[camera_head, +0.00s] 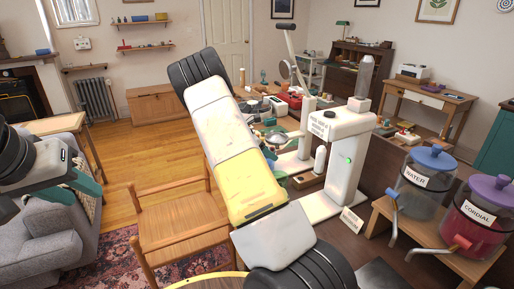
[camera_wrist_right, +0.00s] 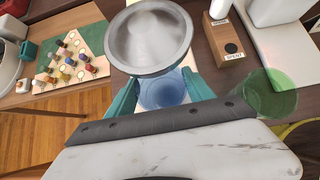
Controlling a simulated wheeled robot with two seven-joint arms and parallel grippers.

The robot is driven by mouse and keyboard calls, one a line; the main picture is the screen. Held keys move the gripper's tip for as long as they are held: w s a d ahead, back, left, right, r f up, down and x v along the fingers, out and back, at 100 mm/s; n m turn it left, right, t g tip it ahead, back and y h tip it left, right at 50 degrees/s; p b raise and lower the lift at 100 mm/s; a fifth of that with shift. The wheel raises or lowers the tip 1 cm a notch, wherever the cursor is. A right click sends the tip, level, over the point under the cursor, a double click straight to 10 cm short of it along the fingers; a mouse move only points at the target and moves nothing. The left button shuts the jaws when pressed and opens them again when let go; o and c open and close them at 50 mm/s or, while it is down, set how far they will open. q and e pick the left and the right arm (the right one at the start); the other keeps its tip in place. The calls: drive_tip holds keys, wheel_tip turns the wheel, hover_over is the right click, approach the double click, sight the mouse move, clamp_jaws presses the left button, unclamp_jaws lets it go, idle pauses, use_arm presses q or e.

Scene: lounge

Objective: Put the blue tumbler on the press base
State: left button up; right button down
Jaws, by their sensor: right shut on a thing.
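My right gripper (camera_wrist_right: 163,92) is shut on the blue tumbler (camera_wrist_right: 163,90), a clear blue cup between its teal fingers. A round metal bowl (camera_wrist_right: 148,38) covers the tumbler's far edge in the right wrist view. The white press (camera_head: 340,135) stands right of my right arm in the head view, with its pale base (camera_head: 318,206) at its foot. The base also shows at the right of the wrist view (camera_wrist_right: 285,58). My right arm hides most of the right gripper and the tumbler in the head view. My left gripper (camera_head: 78,184) looks open and empty, at the far left.
A wooden box marked SPENT (camera_wrist_right: 230,46) and a green tumbler (camera_wrist_right: 270,95) are right of the right gripper. A pegged game board (camera_wrist_right: 72,62) lies at left. WATER (camera_head: 422,180) and CORDIAL (camera_head: 480,215) dispensers stand at right. A wooden chair (camera_head: 175,215) is in front.

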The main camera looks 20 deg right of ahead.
drive_tip(key=d, duration=0.3)
drive_tip(key=shift+d, duration=0.15)
drive_tip(key=shift+w+d+f, duration=0.1)
drive_tip(key=shift+d+f, duration=0.15)
drive_tip(key=shift+a, duration=0.1)
drive_tip(key=shift+c, duration=1.9)
unclamp_jaws()
drive_tip(key=shift+f, duration=0.1)
